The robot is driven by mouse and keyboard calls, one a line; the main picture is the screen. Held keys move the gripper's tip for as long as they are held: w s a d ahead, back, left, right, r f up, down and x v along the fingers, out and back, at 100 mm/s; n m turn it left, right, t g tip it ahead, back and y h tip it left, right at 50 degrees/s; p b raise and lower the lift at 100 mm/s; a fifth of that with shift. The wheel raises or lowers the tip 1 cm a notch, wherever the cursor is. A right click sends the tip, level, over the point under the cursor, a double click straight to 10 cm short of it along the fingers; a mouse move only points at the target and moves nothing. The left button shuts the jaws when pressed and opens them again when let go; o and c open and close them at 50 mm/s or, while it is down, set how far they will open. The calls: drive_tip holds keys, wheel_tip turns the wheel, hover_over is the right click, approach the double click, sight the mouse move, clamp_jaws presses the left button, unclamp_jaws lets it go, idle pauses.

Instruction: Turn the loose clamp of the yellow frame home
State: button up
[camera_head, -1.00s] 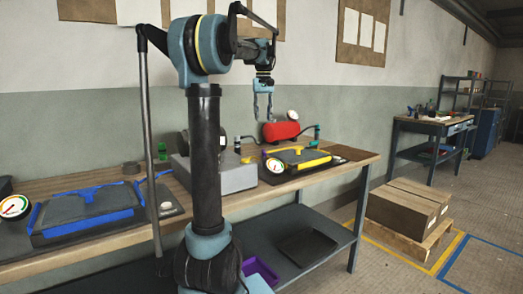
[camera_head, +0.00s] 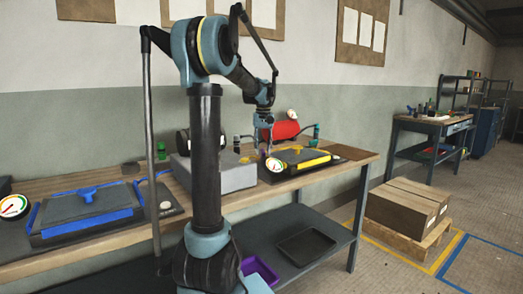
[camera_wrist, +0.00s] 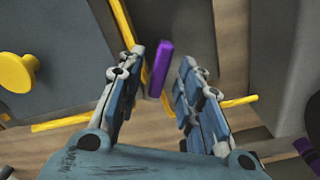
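The yellow frame (camera_head: 318,160) lies on a dark mould at the right of the bench. In the wrist view its yellow bars (camera_wrist: 62,123) run below and beside the fingers. A purple bar (camera_wrist: 160,68), apparently the clamp's lever, stands between the fingertips. My gripper (camera_wrist: 162,56) is open around it, with a visible gap on the right and a smaller one on the left. In the head view my gripper (camera_head: 264,146) is low at the frame's back left, its fingertips hard to make out.
A yellow knob (camera_wrist: 18,72) rises left of the fingers. A gauge (camera_head: 274,165) sits at the mould's front left. A red tank (camera_head: 284,130) stands behind, a grey box (camera_head: 235,178) to the left. Farther left is a blue-framed mould (camera_head: 85,229).

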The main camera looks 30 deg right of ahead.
drive_tip(key=shift+f, duration=0.2)
clamp_jaws()
drive_tip(key=shift+m, duration=0.4)
drive_tip(key=m, duration=0.5)
drive_tip(key=shift+s+d, duration=0.1)
drive_tip(key=shift+d, duration=0.05)
drive_tip(key=m, duration=0.5)
drive_tip(key=shift+s+m, duration=0.1)
drive_tip(key=shift+m, duration=0.3)
